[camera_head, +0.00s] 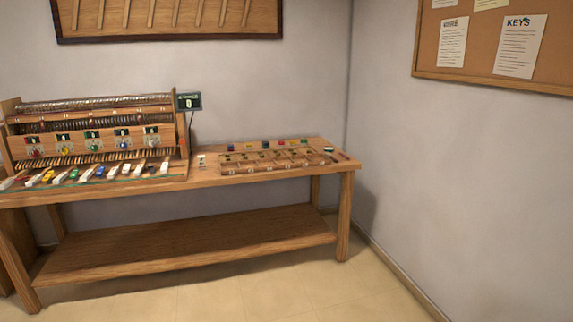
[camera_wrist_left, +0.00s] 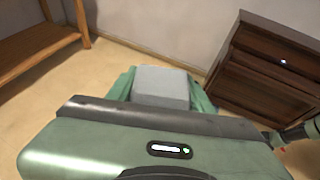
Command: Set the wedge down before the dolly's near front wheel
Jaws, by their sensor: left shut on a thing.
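My left gripper (camera_wrist_left: 163,92) shows in the left wrist view, its green fingers on both sides of a grey block. It is shut on this block, which I take to be the wedge (camera_wrist_left: 161,80). The block is held above the pale floor, and its sloped shape is hard to make out. I cannot make out the dolly or its front wheel in either view. My right gripper is not in view.
The head view shows a wooden workbench (camera_head: 195,181) with a low shelf (camera_head: 190,240), carrying a key mechanism (camera_head: 95,130) and a wooden tray (camera_head: 270,165). A dark wooden cabinet (camera_wrist_left: 262,75) stands right in the wrist view. Tiled floor (camera_head: 290,290) before the bench is clear.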

